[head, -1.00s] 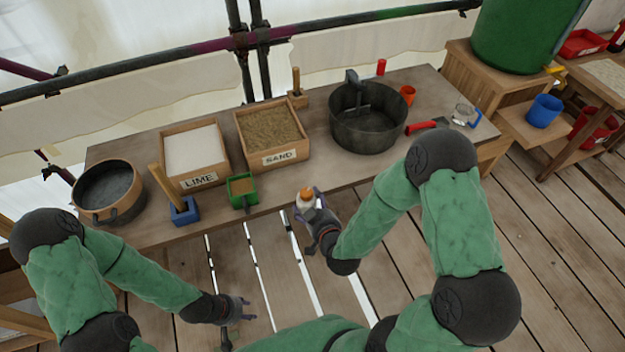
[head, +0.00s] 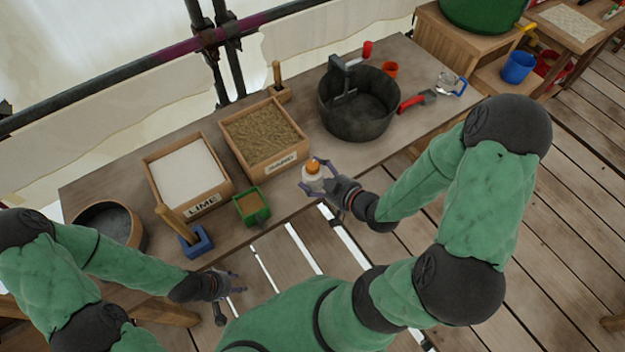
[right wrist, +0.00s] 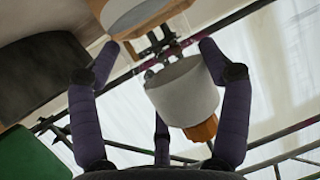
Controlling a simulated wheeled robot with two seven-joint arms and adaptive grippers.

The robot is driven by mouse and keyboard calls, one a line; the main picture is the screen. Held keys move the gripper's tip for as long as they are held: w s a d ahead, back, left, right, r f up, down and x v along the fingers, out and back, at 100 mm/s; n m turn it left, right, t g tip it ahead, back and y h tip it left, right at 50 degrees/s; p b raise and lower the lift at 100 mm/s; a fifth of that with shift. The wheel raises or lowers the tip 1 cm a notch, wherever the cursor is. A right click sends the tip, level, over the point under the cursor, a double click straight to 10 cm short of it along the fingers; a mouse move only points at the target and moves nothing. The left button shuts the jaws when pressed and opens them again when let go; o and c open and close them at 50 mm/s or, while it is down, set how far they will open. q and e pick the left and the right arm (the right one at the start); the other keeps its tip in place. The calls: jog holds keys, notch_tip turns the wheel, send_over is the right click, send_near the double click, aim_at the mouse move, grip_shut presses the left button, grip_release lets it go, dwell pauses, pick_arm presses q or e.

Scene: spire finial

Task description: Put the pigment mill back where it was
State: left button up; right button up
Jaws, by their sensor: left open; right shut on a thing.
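A small white mill with an orange knob on top (head: 312,176), which I take for the pigment mill, is in my right gripper (head: 322,178). The gripper's fingers are shut around its white body. It appears above the table's front part, right of the green box and in front of the sand box; its exact height is unclear. In the right wrist view the mill's white body (right wrist: 182,92) shows tilted between the dark purple fingers, its orange knob pointing down. My left gripper (head: 236,283) is open and empty, in front of the table's front edge.
On the table (head: 355,172) stand a lime box (head: 188,176), a sand box (head: 262,138), a green box (head: 251,206), a blue block with a wooden handle (head: 196,243), a pot at left (head: 108,224), and a dark bucket (head: 358,108).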

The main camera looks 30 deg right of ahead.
aim_at(320, 184)
jog(key=shift+n+y, duration=0.7)
jog(key=v, duration=0.2)
jog(key=p+v, duration=0.1)
jog(key=v, duration=0.1)
jog(key=a+v, duration=0.1)
jog(key=v, duration=0.1)
jog(key=shift+s+a+f, duration=0.1)
jog(key=shift+s, duration=0.1)
jog(key=shift+w+d+f+b, duration=0.55)
jog(key=shift+w+f+b, duration=0.6)
jog(key=shift+w+f, duration=1.05)
jog(key=shift+w+d+f+b, duration=0.55)
jog(key=shift+w+f+b, duration=0.55)
jog(key=shift+w+f, duration=1.1)
jog(key=shift+w+d+f+b, duration=0.6)
jog(key=shift+w+f+b, duration=0.55)
jog(key=shift+w+f, duration=1.05)
jog(key=o, duration=1.2)
jog(key=shift+f, duration=0.1)
